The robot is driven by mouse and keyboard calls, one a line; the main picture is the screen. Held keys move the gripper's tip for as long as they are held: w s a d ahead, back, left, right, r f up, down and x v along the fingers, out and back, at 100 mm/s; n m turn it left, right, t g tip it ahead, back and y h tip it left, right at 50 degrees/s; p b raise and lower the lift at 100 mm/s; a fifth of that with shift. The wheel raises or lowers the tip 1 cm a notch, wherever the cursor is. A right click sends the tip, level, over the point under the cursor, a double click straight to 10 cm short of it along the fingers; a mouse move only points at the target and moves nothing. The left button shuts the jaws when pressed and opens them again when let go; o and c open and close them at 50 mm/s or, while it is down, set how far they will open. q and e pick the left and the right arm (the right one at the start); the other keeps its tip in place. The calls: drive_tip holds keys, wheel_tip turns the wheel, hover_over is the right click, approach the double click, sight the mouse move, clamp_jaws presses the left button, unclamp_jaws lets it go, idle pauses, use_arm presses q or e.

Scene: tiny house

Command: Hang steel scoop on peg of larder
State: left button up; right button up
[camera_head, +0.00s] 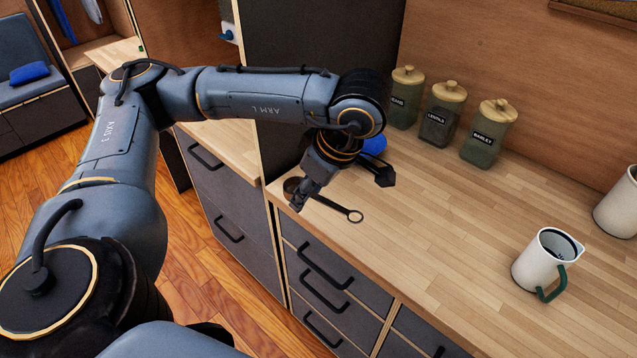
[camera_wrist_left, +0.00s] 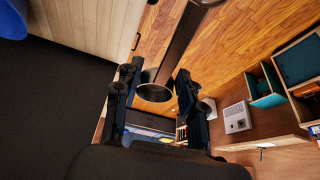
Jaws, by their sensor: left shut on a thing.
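My left gripper (camera_head: 303,190) is shut on the steel scoop and holds it by the counter's front edge. The scoop's dark handle (camera_head: 333,205) slants right to a ring at its end, and its bowl is partly hidden by the gripper. In the left wrist view the scoop (camera_wrist_left: 155,92) shows between the two fingers of my left gripper (camera_wrist_left: 155,88), with its grey shaft running upward. A small blue peg-like fitting (camera_head: 228,36) sits on a pale panel at the top; I cannot tell whether it is the larder's peg. My right gripper is not in view.
A tall dark panel (camera_head: 318,50) stands behind my left arm. Three labelled jars, including a barley jar (camera_head: 488,135), line the back of the wooden counter (camera_head: 430,235). A white jug (camera_head: 540,262) stands at right. A blue object (camera_head: 375,145) is partly hidden behind my gripper.

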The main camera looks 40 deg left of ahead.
use_arm(q)
drive_tip(key=w+a+f, duration=0.1)
drive_tip(key=w+f, duration=0.1)
drive_tip(key=w, duration=0.2)
drive_tip(key=w+a+f+p, duration=0.1)
drive_tip(key=w+f, duration=0.2)
drive_tip(key=w, duration=0.1)
drive_tip(key=w+a+f+p, duration=0.1)
drive_tip(key=w+f, duration=0.2)
drive_tip(key=w, duration=0.1)
drive_tip(key=shift+a+f, duration=0.25)
drive_tip(key=shift+a, duration=0.1)
drive_tip(key=shift+w+a+f, duration=0.1)
drive_tip(key=shift+w+f, duration=0.15)
drive_tip(key=shift+f, duration=0.05)
drive_tip(key=f+p, duration=0.2)
drive_tip(key=f, duration=0.1)
drive_tip(key=shift+w+a, duration=0.1)
drive_tip(key=shift+w, duration=0.2)
drive_tip(key=shift+f, duration=0.2)
drive_tip(key=shift+f, duration=0.1)
